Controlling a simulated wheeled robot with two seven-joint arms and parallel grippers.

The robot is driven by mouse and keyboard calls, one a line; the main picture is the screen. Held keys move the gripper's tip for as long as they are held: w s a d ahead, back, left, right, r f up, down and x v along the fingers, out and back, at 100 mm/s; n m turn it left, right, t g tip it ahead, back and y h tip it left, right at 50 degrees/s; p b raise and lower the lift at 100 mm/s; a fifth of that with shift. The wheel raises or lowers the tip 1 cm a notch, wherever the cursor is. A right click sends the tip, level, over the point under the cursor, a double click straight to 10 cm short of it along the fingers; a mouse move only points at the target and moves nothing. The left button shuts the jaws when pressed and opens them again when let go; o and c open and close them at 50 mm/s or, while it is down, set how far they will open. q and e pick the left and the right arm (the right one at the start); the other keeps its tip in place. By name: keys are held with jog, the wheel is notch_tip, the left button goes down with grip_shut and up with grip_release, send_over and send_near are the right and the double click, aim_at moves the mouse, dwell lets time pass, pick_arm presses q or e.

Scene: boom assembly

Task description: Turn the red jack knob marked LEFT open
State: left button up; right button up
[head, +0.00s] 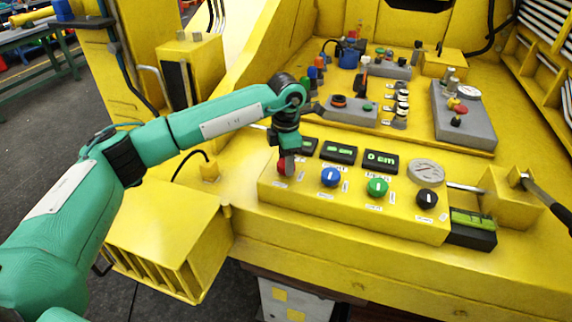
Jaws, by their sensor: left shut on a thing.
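The red jack knob (281,167) is at the left end of a row of knobs on the sloped yellow control panel (316,205). It is partly hidden by my left gripper (288,164), which comes down on it from above and is shut on it. The knob's pointer and turn angle cannot be made out. Blue (331,177), green (377,187) and black (427,199) knobs follow to the right. Small labels sit around them, too small to read. My right gripper is not in view.
Small displays, one reading "0 cm" (381,161), stand behind the knobs, with a round gauge (426,171) at the right. A lever (545,200) juts out at the far right. Grey control boxes (463,118) stand further back. A yellow slatted box (165,245) is below my left arm.

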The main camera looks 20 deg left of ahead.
pick_arm(q)
jog(key=shift+n, duration=0.4)
jog(key=shift+r+n+b, duration=0.1)
jog(key=shift+n+b, duration=0.3)
jog(key=shift+n, duration=0.2)
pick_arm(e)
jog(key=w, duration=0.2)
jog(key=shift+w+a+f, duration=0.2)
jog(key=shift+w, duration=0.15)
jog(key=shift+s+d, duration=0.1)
pick_arm(q)
jog(key=shift+w, duration=0.1)
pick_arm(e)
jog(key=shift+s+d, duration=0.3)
